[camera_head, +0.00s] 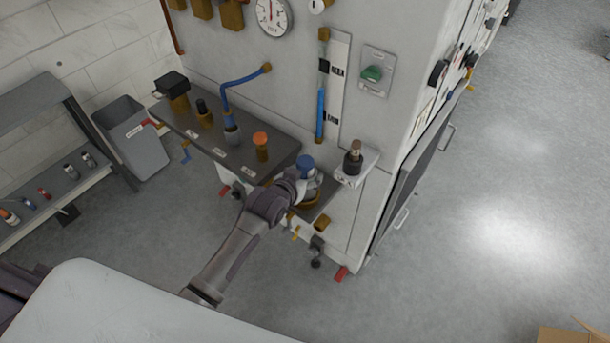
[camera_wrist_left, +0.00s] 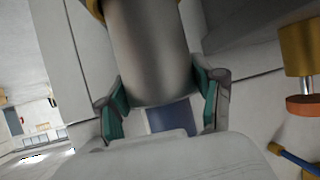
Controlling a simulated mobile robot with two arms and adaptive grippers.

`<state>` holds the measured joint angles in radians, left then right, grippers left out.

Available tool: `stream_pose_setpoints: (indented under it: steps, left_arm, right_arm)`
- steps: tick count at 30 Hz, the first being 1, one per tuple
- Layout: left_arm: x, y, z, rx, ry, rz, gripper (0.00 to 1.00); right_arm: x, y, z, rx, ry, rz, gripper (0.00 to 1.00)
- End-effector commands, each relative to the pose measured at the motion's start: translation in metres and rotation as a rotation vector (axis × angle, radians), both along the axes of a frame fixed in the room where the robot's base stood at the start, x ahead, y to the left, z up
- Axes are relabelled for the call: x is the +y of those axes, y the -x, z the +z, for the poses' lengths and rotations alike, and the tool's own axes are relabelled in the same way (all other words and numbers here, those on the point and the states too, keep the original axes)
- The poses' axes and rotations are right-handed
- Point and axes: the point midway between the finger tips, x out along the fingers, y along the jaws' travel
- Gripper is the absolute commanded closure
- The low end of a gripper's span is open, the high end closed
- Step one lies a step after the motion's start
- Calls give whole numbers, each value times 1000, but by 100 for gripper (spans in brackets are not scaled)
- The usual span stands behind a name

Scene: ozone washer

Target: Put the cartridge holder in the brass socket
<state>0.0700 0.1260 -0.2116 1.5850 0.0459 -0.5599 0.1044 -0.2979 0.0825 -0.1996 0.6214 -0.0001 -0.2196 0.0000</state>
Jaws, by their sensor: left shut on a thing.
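The cartridge holder (camera_head: 306,161) shows its blue cap in the head view, above the right end of the dark shelf. In the left wrist view it is a grey metal cylinder (camera_wrist_left: 150,50) with the blue part below, in an upside-down picture. My left gripper (camera_head: 302,178) is shut around it; the teal finger pads (camera_wrist_left: 163,108) show on both sides of it. The brass socket (camera_head: 310,201) shows as a brass rim beneath the gripper, partly hidden. A strip of brass lies at the cylinder's far end in the wrist view. I cannot tell whether the holder is fully seated.
An orange-topped brass valve (camera_head: 261,146) stands left of the gripper, with a blue hose (camera_head: 229,100) farther left. A black fitting with a brown top (camera_head: 353,158) stands on a white bracket to the right. Valves hang below the shelf.

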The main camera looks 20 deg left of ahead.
Motion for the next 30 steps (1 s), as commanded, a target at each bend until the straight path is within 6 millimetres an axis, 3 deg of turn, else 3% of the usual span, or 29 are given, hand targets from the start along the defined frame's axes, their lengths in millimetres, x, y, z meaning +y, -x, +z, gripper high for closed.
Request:
stream_pose_setpoints:
  steps: [13, 14, 18, 30]
  left_arm:
    - [0, 0, -8, -5, 1, 0, 74]
    - [0, 0, -9, -2, 0, 0, 30]
    - [0, 0, -9, -1, 0, 0, 8]
    - [0, 2, -4, -2, 0, 0, 8]
  right_arm:
    - [0, 2, -2, 4, 1, -1, 43]
    - [0, 3, -1, 4, 1, -1, 43]
    - [0, 3, -1, 5, 1, -1, 43]
    - [3, 3, 1, 5, -3, -2, 43]
